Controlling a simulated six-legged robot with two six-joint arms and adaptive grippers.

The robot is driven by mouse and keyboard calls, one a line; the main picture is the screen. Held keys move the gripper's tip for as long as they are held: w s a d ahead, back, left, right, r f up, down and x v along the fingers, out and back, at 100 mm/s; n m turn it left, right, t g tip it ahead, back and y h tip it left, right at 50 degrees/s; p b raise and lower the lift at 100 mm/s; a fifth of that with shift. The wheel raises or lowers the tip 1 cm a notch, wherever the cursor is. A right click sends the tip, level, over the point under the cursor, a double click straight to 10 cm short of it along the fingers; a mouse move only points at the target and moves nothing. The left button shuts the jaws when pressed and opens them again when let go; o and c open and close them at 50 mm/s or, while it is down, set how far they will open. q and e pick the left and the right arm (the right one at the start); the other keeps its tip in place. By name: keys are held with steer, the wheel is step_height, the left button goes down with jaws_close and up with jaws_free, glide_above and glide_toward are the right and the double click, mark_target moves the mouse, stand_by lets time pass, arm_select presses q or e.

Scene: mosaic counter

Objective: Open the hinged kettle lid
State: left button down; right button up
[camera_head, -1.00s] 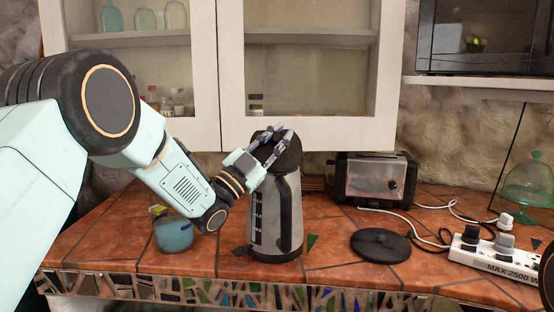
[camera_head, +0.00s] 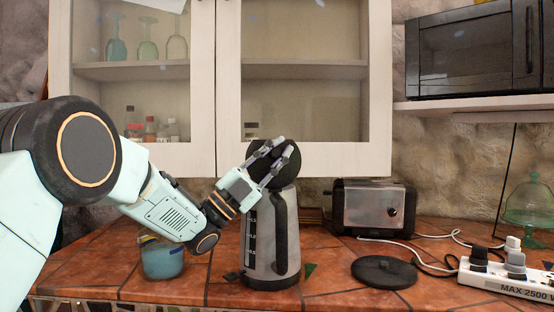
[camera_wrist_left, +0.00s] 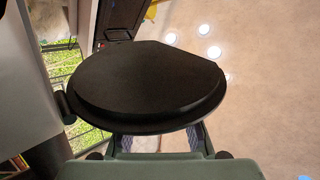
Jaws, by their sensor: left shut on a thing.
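The kettle (camera_head: 266,243) stands upright on the tiled counter, with a grey body, a dark handle and water-level marks. Its round black lid (camera_head: 291,172) is tilted up steeply above the kettle's top. My left gripper (camera_head: 277,154) is shut at the lid, with its fingers across the lid's face. In the left wrist view the lid (camera_wrist_left: 145,82) fills the middle, right in front of the fingers, which are mostly hidden behind it. My right gripper is not in view.
A blue jar (camera_head: 162,260) stands left of the kettle. A toaster (camera_head: 373,208), a black round base (camera_head: 384,272) and a white power strip (camera_head: 510,280) lie to the right. Cabinet doors (camera_head: 305,157) hang close behind the lid.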

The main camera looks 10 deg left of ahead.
arm_select(q)
steer(key=shift+f, duration=0.25)
steer(key=c, duration=1.2)
jaws_free()
steer(key=shift+w+a, duration=0.1)
steer(key=shift+w, duration=0.05)
steer(key=shift+r, duration=0.1)
steer(key=shift+s+a+f, duration=0.25)
steer(key=shift+a+f, duration=0.05)
steer(key=shift+f, duration=0.05)
steer(key=v, duration=1.1)
steer(key=shift+s, duration=0.1)
